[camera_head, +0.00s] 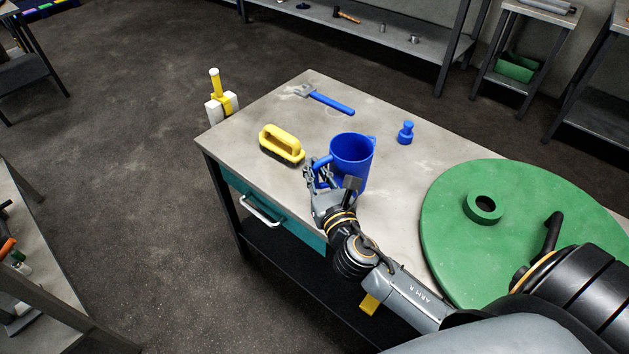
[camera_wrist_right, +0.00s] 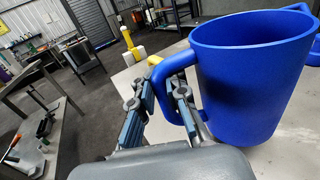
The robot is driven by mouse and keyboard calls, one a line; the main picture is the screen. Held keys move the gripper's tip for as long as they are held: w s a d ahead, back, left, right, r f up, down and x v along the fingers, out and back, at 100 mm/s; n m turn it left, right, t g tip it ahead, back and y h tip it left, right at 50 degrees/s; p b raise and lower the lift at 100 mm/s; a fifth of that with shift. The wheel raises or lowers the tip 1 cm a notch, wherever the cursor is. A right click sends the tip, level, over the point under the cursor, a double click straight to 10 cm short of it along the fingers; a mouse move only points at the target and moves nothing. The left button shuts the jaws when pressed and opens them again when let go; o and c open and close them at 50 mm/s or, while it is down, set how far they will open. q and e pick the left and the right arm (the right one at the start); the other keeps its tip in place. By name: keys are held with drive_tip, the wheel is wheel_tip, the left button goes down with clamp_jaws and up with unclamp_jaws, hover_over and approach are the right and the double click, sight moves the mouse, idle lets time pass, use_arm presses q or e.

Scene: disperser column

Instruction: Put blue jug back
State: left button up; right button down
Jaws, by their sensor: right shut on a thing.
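The blue jug (camera_head: 351,155) is upright at the grey worktable's (camera_head: 270,98) front middle, with its handle to the left. My right gripper (camera_head: 318,180) is at the jug's handle, shut on it. In the right wrist view the jug (camera_wrist_right: 250,75) fills the right side, and its handle passes between the fingers of my right gripper (camera_wrist_right: 160,98). The jug looks empty inside. I cannot tell whether its base touches the table. My left gripper is not in view.
A yellow-handled brush (camera_head: 281,143), a blue-handled scraper (camera_head: 331,102) and a small blue object (camera_head: 405,132) lie around the jug. A large green disc (camera_head: 455,240) covers the table's right side. A yellow-and-white item (camera_head: 220,100) stands by the left corner.

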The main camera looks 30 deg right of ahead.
drive_tip(key=shift+w+d+f, duration=0.15)
drive_tip(key=shift+w+f, duration=0.25)
drive_tip(key=shift+f, duration=0.1)
drive_tip(key=shift+w+d+f+b, duration=0.15)
drive_tip(key=shift+f+b, duration=0.3)
drive_tip(key=shift+f, duration=0.5)
drive_tip(key=shift+w+f+b, duration=0.15)
drive_tip(key=shift+f+b, duration=0.3)
drive_tip(key=shift+f, duration=0.45)
drive_tip(key=shift+f, duration=0.2)
drive_tip(key=c, duration=1.4)
unclamp_jaws()
drive_tip(key=shift+o, duration=0.2)
drive_tip(key=shift+r, duration=0.15)
